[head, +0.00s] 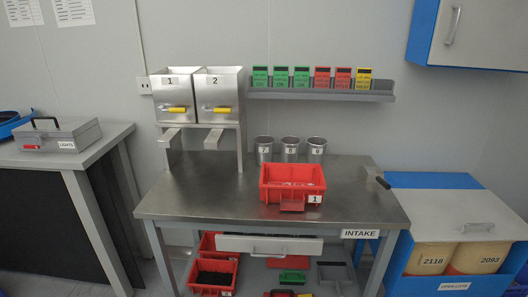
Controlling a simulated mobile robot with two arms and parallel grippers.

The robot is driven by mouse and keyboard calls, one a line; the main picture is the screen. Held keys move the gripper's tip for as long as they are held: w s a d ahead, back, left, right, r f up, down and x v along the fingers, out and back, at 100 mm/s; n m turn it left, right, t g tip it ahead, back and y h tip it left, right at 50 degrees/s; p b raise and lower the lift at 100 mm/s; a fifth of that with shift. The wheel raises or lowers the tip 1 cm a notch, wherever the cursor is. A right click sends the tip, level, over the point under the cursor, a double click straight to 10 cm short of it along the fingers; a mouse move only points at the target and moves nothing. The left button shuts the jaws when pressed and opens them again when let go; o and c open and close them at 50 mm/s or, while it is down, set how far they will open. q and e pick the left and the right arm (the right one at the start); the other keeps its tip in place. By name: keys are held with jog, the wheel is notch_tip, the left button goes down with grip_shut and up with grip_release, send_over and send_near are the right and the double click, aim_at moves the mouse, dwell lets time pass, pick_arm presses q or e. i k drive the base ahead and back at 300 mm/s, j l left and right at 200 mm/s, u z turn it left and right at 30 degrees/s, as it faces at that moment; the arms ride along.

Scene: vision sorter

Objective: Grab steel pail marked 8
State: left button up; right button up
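The steel pail marked 8 (290,145) stands upright at the back of the metal table (205,205). It is the middle one of three similar steel pails in a row. The pail on its left (264,144) seems marked 7 and the pail on its right (316,144) seems marked 9. The labels are small. The lower part of the middle pail is partly hidden behind the red bin (292,174) marked 1. Neither of my grippers is in view.
Two steel hoppers, 1 (171,90) and 2 (217,88), stand on a frame at the table's back left. A shelf with colored cards (320,95) hangs above the pails. A dark-handled tool (382,182) lies at the right edge. The table's left front is clear.

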aim_at(290, 152)
jog(key=u, duration=0.3)
jog(key=i+l+u, duration=0.15)
jog(key=u, duration=0.3)
jog(key=l+u, duration=0.35)
jog(key=u, duration=0.15)
jog(key=l+u, duration=0.45)
jog(key=i+j, duration=0.05)
jog(key=j, duration=0.05)
